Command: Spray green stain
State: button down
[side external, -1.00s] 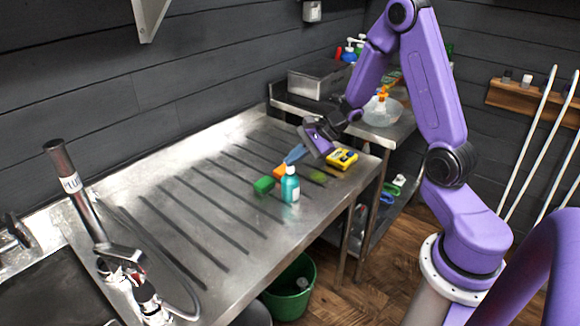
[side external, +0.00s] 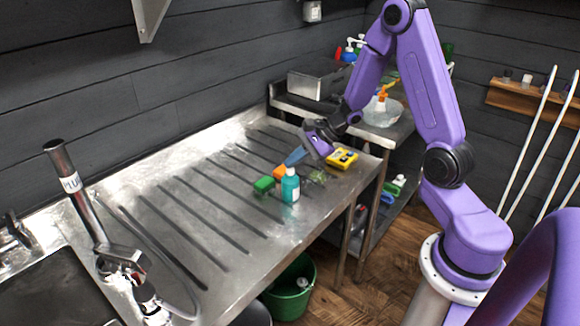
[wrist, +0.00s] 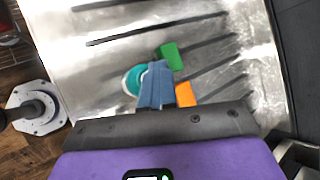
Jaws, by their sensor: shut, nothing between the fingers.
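The green stain (side external: 317,176) is a faint, mottled patch on the steel drainboard (side external: 215,215), near its right end. It does not show in the wrist view. A spray bottle with an orange head (side external: 383,93) stands at the clear bowl on the back counter. My gripper (side external: 294,157) is shut and empty, its blue-grey fingers pointing down-left above the drainboard, just left of the stain. In the wrist view the closed fingers (wrist: 157,82) partly cover a teal bottle (wrist: 134,81); I cannot tell whether they touch it.
The teal bottle (side external: 290,188) stands upright beside a green block (side external: 264,184) and an orange block (side external: 279,172). A yellow-and-black box (side external: 342,158) lies right of the stain. The drainboard's left part is clear up to the tap (side external: 85,200). A green bucket (side external: 290,288) stands below the front edge.

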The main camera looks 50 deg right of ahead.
jog(key=shift+r, duration=3.3)
dwell(0.5)
